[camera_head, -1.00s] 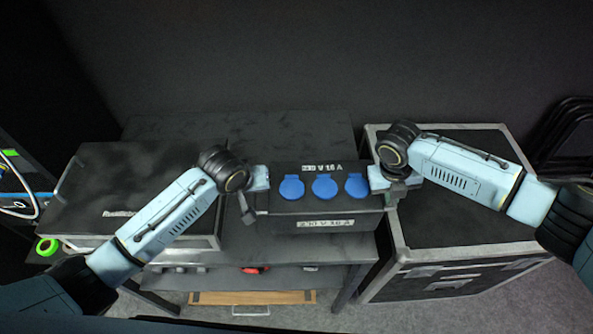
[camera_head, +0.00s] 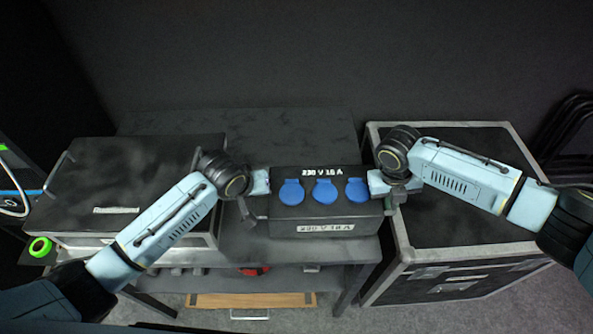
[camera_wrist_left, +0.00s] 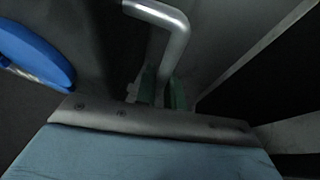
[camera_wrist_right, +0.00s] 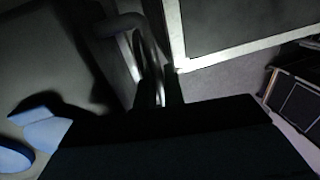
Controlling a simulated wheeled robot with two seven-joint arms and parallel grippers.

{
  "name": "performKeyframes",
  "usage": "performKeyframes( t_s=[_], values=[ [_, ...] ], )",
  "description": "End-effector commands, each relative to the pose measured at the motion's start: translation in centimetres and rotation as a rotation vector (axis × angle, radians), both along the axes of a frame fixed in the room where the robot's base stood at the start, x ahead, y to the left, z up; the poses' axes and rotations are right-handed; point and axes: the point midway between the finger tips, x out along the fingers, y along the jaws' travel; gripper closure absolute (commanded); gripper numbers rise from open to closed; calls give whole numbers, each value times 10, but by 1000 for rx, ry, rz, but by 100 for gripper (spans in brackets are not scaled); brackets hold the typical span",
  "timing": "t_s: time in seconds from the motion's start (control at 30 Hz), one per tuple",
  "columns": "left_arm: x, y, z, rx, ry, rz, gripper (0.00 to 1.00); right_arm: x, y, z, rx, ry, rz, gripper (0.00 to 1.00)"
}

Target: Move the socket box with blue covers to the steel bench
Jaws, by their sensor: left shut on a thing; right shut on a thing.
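The dark socket box (camera_head: 322,219) with three blue round covers (camera_head: 324,191) is held between my two grippers in the head view, in front of the dark bench (camera_head: 270,133). I cannot tell whether its underside touches the bench top. My left gripper (camera_head: 250,207) is shut on the handle at the box's left end. That grey handle (camera_wrist_left: 172,45) shows between the fingers in the left wrist view, with a blue cover (camera_wrist_left: 35,55) beside it. My right gripper (camera_head: 392,200) is shut on the right-end handle, which shows dimly in the right wrist view (camera_wrist_right: 122,25).
A black case (camera_head: 125,185) stands on the left of the bench. A flight case with metal edges (camera_head: 455,220) stands right of it. A green tape roll (camera_head: 40,246) lies at far left. A lower shelf holds a red item (camera_head: 254,271). Bare bench top lies behind the box.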

Motion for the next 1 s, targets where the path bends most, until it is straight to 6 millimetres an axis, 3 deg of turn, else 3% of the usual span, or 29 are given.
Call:
performKeyframes(
  t_s=[0.2, 0.23, 0.4, 0.77, 1.0],
  values=[
    [2, 2, -11, 3, -3, 3, 100, 1, -2, -11, -5, -2, -4, 100],
    [0, 2, -11, 4, 1, 3, 87, 0, -3, -11, -5, 1, -3, 87],
    [0, 1, -10, 3, 1, 1, 68, 0, -2, -9, -3, 0, -2, 68],
    [0, 0, -6, 1, 0, 0, 68, 0, 1, -6, 1, -1, 0, 68],
    [0, 0, 12, 0, 0, 0, 68, 0, 1, 13, 1, -1, 1, 68]
  ],
)
